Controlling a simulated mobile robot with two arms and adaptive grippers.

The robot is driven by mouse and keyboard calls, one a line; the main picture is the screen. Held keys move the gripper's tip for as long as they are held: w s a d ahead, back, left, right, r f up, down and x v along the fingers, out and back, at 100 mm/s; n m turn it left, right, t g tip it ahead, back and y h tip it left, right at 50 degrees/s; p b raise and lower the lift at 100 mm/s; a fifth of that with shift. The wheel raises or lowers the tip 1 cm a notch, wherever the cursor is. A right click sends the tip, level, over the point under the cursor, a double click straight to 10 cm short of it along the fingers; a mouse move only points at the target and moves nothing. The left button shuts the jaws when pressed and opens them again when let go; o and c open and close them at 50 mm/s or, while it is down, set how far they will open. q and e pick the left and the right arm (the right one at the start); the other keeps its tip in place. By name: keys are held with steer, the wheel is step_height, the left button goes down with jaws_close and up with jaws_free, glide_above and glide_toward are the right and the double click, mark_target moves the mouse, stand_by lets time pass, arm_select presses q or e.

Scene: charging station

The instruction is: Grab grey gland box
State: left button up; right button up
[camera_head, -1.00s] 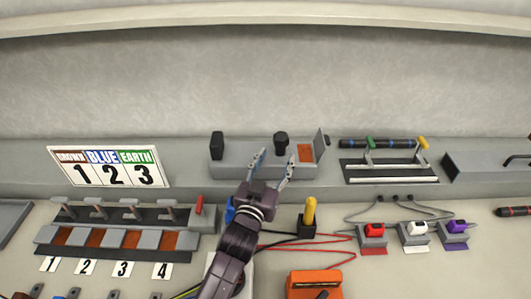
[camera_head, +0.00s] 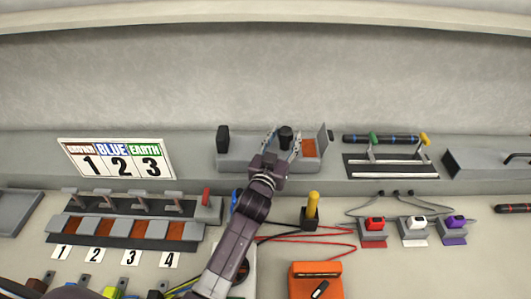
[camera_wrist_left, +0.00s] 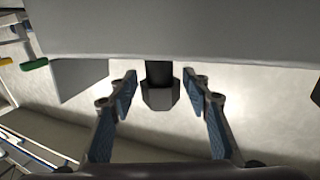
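The grey gland box (camera_head: 240,152) stands on the back ledge, with black glands on it, a brown inside and a raised flap at its right end. My left gripper (camera_head: 283,141) is at its front, fingers open on either side of the middle black gland (camera_head: 286,133). In the left wrist view, the grey box face (camera_wrist_left: 180,30) fills the top and the black gland (camera_wrist_left: 160,92) lies between the open fingertips (camera_wrist_left: 158,85). Gaps show on both sides of it, so the fingers look apart from it. My right gripper is not in view.
The numbered colour sign (camera_head: 120,160) is to the left. A yellow-topped stick (camera_head: 313,205), red wires and an orange box (camera_head: 316,283) lie in front.

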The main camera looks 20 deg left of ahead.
arm_select(q)
jaws_close()
steer(key=shift+r, duration=0.1)
stand_by(0.3)
